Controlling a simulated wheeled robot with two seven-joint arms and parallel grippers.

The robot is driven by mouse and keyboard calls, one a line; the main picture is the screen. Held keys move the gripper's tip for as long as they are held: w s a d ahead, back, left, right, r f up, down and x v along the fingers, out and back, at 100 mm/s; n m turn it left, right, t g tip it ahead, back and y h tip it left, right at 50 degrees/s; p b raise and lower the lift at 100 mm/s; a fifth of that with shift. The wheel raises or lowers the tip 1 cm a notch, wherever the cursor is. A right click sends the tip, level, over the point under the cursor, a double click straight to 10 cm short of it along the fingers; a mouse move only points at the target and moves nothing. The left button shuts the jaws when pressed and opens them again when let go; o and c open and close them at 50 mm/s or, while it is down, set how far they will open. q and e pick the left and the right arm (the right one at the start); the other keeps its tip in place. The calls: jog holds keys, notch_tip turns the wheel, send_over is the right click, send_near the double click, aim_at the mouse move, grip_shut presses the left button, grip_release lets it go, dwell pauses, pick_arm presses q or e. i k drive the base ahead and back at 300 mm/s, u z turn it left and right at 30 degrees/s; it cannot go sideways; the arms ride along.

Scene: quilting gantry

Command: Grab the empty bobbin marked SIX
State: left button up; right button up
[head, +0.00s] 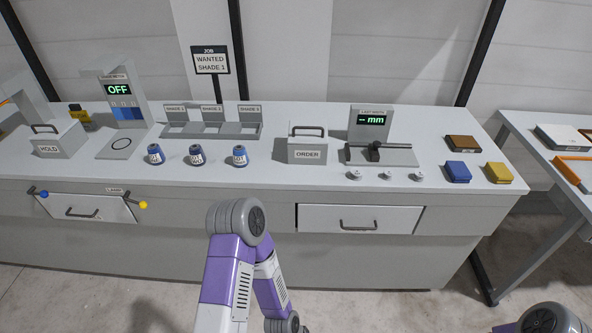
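Three small pale pieces that look like empty bobbins stand in a row on the bench in front of the measuring device: a left one (354,175), a middle one (387,174) and a right one (418,174). Their markings are too small to read, so I cannot tell which is marked SIX. Neither of my grippers shows in the head view. Only purple and grey links of my arm show at the lower middle, in front of the bench, and a grey joint of mine at the lower right.
Three blue spools (197,155) stand left of the ORDER box (307,149). The measuring device (373,150) is behind the pale pieces. Blue (457,172), yellow (498,173) and brown (463,143) blocks lie to their right.

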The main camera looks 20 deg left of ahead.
aim_at(356, 173)
jog(key=u, duration=0.7)
jog(key=i, duration=0.45)
